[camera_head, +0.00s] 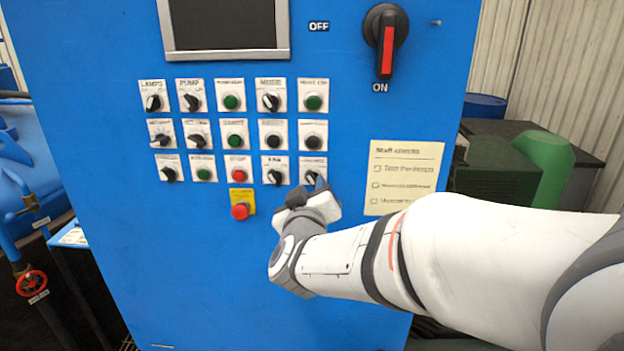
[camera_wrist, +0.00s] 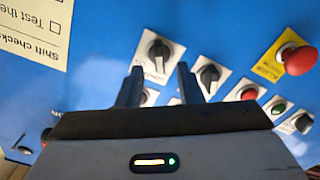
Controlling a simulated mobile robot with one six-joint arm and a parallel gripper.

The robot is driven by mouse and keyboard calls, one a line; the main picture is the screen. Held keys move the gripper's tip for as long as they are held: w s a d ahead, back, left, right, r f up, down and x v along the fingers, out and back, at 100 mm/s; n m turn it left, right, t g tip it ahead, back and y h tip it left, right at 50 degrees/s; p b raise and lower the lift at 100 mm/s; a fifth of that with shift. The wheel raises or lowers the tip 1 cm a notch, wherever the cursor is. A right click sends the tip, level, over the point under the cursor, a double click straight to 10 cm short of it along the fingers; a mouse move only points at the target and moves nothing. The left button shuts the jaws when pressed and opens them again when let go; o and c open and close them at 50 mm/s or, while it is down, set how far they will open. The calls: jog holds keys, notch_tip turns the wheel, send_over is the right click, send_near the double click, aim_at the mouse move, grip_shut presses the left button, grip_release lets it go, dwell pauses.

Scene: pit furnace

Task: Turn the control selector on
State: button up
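The control selector appears to be the black knob at the right end of the bottom row (camera_head: 312,175); its small label is hard to read. In the wrist view this selector (camera_wrist: 159,50) sits on a white plate, in line with the gap between my fingers and just beyond their tips. Its pointer looks close to upright in that view. My gripper (camera_wrist: 158,72) is open and empty, with one finger toward each side of the knob. In the head view my gripper (camera_head: 308,194) is just below the knob and partly covers it. Contact is not visible.
Another black selector (camera_wrist: 208,75) lies close beside the right finger. A red emergency button (camera_head: 240,211) on yellow is left of my gripper. A large red-handled switch (camera_head: 386,50) is up right, above a paper checklist (camera_head: 402,178). The blue panel below the buttons is bare.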

aim_at(313, 179)
jog(key=shift+w, duration=1.45)
jog(key=shift+c, duration=0.4)
grip_shut()
